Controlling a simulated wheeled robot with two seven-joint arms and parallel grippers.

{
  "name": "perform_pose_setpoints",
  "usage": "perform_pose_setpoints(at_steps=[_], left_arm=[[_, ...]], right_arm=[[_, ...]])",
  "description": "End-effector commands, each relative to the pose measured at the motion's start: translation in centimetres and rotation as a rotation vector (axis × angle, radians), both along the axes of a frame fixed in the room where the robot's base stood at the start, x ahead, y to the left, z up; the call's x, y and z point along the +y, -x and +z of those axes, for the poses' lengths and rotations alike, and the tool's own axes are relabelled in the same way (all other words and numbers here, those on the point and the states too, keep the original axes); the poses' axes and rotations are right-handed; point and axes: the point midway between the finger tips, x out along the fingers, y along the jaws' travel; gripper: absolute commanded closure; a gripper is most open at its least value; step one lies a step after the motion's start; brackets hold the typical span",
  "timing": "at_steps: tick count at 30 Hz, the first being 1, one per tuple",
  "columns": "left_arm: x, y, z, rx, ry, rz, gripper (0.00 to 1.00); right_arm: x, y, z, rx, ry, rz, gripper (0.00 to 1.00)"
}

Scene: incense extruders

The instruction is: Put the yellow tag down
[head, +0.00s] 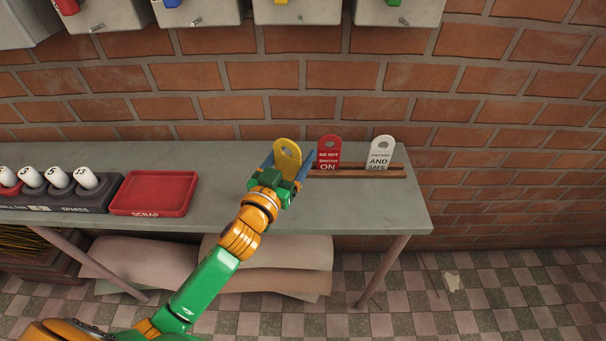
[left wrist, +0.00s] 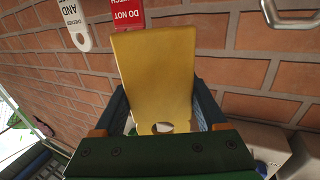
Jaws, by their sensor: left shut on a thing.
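The yellow tag (head: 287,151) is upright in my left gripper (head: 284,166), at the left end of a wooden rack (head: 358,173) on the grey table. In the left wrist view the yellow tag (left wrist: 155,75) stands between the two blue fingers of my left gripper (left wrist: 163,108), its hole near the palm. A red tag (head: 329,152) with white lettering stands in the rack just right of the yellow one. A white tag (head: 380,152) stands further right in it. Whether the yellow tag's lower end touches the rack is hidden by the gripper. My right gripper is not in view.
A red scrap tray (head: 153,193) lies on the grey table (head: 222,208) to the left. A dark holder with several white numbered pieces (head: 60,178) is beyond it. Grey boxes (head: 297,12) hang on the brick wall above. The table's right end is clear.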

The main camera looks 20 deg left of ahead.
Motion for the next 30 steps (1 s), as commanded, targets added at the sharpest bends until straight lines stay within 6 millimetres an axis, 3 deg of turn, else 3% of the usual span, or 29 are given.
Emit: perform_pose_setpoints(at_steps=[5, 9, 30], left_arm=[[-1.6, -1.0, -2.6, 0.0, 0.002, -0.001, 0.8], [-1.4, -0.9, -5.1, 0.002, 0.0, 0.0, 0.8], [-1.3, -0.9, -6.4, 0.0, 0.001, 0.0, 0.8]], right_arm=[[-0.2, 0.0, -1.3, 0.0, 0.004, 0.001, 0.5], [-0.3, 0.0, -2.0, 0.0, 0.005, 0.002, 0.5], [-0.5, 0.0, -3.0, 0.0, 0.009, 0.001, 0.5]])
